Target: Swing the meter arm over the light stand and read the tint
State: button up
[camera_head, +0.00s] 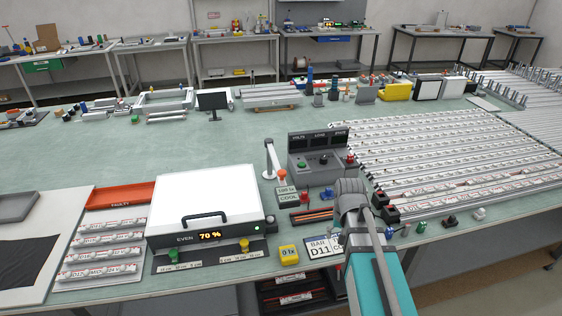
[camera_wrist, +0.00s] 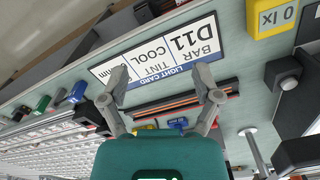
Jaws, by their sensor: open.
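A white post with an angled white arm (camera_head: 271,158), which looks like the meter arm, stands left of the grey control box. The arm's lower end comes down near a small red-topped block with a label (camera_head: 287,193), whose text seems to read lx and COOL. I cannot tell for sure which part is the light stand. A yellow meter (camera_head: 289,255) reads 0 lx; it also shows in the wrist view (camera_wrist: 272,16). A light card (camera_wrist: 160,52) reads BAR D11, TINT COOL. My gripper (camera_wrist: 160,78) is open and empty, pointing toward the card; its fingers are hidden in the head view.
A lightbox (camera_head: 205,200) with a black handle shows EVEN 70 %. The grey control box (camera_head: 318,160) has knobs and dark displays. Orange-striped bars (camera_wrist: 185,98) lie in a dark holder beside the card. Racks of labelled bars (camera_head: 460,150) fill the right.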

jog(key=w+a+r+m+p, duration=0.3)
jog(key=w+a+r+p, duration=0.7)
jog(key=w+r+p, duration=0.3)
notch_tip(320, 180, up, 10)
jog(key=m+p, duration=0.2)
jog(key=p, duration=0.7)
send_over(282, 172)
jog(key=shift+b, duration=0.3)
jog(key=shift+f, duration=0.15)
notch_tip(282, 172, down, 14)
jog(key=b, duration=1.3)
jog(key=shift+r+b, duration=0.2)
jog(key=shift+b, duration=0.2)
